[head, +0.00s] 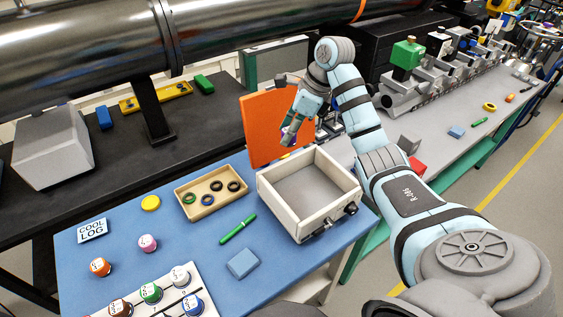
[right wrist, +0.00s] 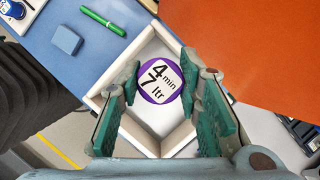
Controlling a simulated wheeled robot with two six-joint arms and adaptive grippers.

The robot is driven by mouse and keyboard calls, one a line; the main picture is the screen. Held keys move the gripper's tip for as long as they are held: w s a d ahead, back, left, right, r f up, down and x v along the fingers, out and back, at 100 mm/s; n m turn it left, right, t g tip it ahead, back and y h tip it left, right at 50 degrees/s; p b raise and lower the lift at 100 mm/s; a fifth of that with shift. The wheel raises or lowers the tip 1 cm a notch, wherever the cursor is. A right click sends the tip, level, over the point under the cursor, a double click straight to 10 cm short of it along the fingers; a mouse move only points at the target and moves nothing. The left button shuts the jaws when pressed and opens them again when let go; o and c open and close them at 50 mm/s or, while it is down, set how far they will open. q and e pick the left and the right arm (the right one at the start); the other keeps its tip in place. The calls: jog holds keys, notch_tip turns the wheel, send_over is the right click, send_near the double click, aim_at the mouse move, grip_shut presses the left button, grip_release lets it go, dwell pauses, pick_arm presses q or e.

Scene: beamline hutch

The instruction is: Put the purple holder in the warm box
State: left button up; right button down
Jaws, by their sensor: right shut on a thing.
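The purple holder (right wrist: 147,86) is a round piece with a white label reading "4 min 7 ltr" in the right wrist view. My right gripper (head: 289,137) is shut on it, with green-padded fingers on either side. In the head view the gripper hangs above the back edge of an open cream-walled box (head: 330,217), in front of its upright orange panel (head: 262,122). The box's grey floor looks bare. In the wrist view the box's walls (right wrist: 103,103) lie below the holder. My left gripper is not in view.
A wooden tray (head: 190,215) with several rings, a green pen (head: 238,229) and a blue block (head: 243,264) lie left of the box on the blue mat. Several capped, labelled pieces stand front left. A grey bench with equipment runs along the right.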

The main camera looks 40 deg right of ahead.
jog(key=f+b, duration=0.1)
jog(key=f, duration=0.5)
jog(key=f+b, duration=0.2)
jog(key=f, duration=0.5)
jog(key=f+b, duration=0.2)
jog(key=f, duration=0.4)
jog(key=shift+s+a+f, duration=0.2)
jog(key=shift+s+f, duration=0.05)
jog(key=shift+s, duration=0.1)
jog(key=shift+f+b, duration=0.25)
jog(key=shift+b, duration=0.15)
jog(key=c, duration=1.5)
grip_release()
jog(key=shift+c, duration=0.2)
jog(key=o, duration=0.4)
